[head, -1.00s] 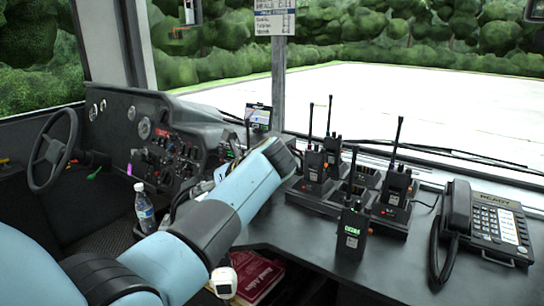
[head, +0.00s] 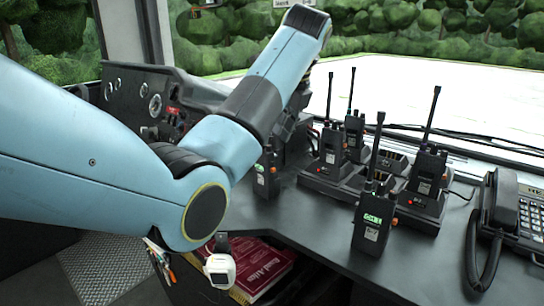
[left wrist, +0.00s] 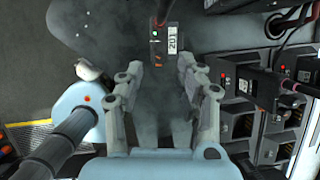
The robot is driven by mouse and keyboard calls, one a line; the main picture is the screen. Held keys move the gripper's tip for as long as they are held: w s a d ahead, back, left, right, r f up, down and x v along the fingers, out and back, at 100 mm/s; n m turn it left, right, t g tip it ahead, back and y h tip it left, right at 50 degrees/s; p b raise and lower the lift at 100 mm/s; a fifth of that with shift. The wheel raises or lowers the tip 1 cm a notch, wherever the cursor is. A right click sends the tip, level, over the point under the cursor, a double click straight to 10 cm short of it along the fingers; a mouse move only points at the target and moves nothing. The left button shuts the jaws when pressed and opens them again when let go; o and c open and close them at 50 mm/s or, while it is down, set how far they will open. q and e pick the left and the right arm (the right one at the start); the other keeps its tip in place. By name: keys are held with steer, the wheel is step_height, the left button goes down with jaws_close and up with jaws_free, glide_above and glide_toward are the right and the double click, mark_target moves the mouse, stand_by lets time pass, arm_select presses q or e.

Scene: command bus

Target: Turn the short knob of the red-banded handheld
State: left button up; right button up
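My left gripper (left wrist: 160,68) is open and empty in the left wrist view, its two fingers apart above the dark console. A black handheld (left wrist: 165,42) with a lit "201" label and a green light stands just beyond the fingertips, not gripped. In the head view a handheld (head: 267,176) beside my left arm is partly hidden by it. Another handheld (head: 374,222) with a green screen stands at the console's front. I cannot tell for sure which handheld has the red band, and its short knob is too small to make out. My right gripper is out of view.
Several handhelds stand in a charger rack (head: 419,204) with tall antennas; it also shows in the left wrist view (left wrist: 240,122). A desk phone (head: 510,215) is at the right. A red book (head: 262,268) lies below the console edge. Bare console (head: 310,225) lies between.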

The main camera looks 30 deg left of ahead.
mark_target(269, 148)
arm_select(q)
steer(key=shift+p+x, duration=0.35)
steer(key=shift+x, duration=0.95)
jaws_close()
